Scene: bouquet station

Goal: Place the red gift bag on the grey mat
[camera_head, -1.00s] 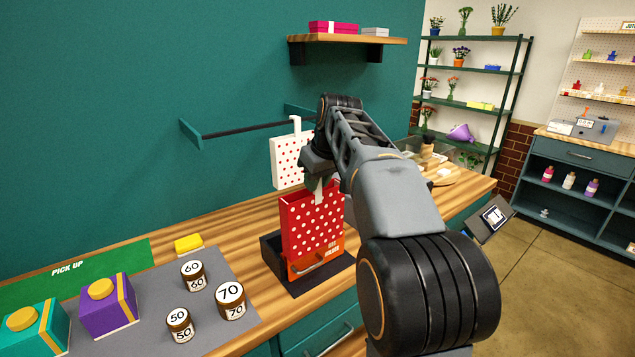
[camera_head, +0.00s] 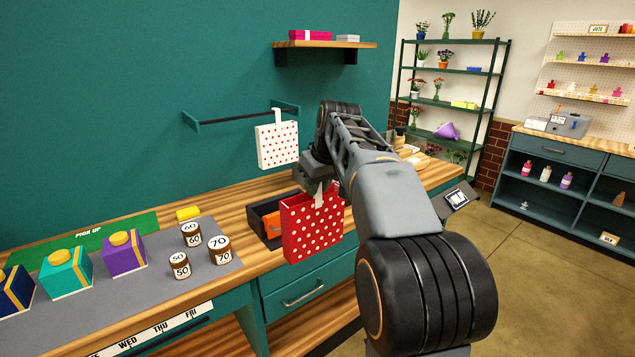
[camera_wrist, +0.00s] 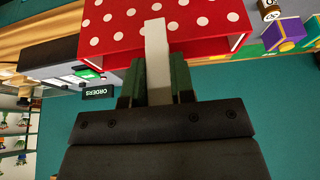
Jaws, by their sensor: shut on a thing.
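The red gift bag (camera_head: 312,232) with white dots hangs from my gripper (camera_head: 318,184) in front of the counter's front edge. The wrist view shows my gripper (camera_wrist: 158,82) shut on the bag's white handle strap, with the red bag (camera_wrist: 165,24) just beyond the fingertips. The grey mat (camera_head: 208,262) lies on the counter to the left of the bag. Several jars marked 50, 60 and 70 and some gift boxes stand on it.
A white dotted bag (camera_head: 277,146) hangs from the wall rail (camera_head: 236,119). A purple box (camera_head: 124,254) and a teal box (camera_head: 67,270) take up the mat's left part.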

